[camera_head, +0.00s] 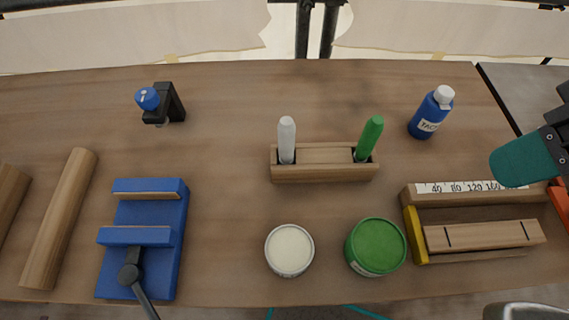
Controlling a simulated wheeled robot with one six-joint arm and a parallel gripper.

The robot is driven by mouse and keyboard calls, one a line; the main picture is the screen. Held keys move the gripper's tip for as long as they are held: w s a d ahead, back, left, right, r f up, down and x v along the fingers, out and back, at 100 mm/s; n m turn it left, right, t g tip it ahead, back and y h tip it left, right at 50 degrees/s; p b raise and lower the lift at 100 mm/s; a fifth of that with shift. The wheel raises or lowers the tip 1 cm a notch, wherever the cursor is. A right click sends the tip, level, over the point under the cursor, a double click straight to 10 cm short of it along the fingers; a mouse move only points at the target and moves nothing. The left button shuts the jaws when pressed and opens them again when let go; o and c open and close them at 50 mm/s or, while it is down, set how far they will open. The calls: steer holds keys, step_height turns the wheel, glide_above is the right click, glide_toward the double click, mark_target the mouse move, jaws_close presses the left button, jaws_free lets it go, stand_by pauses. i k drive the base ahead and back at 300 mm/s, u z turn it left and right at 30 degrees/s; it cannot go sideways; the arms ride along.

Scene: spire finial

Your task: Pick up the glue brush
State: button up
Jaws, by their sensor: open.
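Two upright brush-like handles stand in a wooden holder (325,175) near the table's middle. The white handle (287,138) is in the left slot and the green handle (369,138) is in the right slot. Their lower ends are hidden in the holder, and no label shows which is the glue brush. My gripper (526,160), with a teal finger pad, shows at the right edge, partly cut off by the frame. It is open, over the right end of the ruled wooden fixture, well to the right of both handles. Nothing shows in it.
A blue bottle (431,112) stands behind right. The ruled fixture (420,195) is at right; a blue vise (145,240) is at left. The table behind the holder is clear.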

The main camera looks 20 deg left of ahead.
mark_target(286, 127)
steer(key=k, duration=0.8)
steer(key=z, duration=0.85)
steer(key=i, duration=0.65)
steer(key=u, duration=2.05)
steer(key=i, duration=0.5)
steer(key=u, duration=0.1)
steer(key=k, duration=0.65)
steer(key=z, duration=0.9)
steer(key=i, duration=0.25)
steer(key=z, duration=0.1)
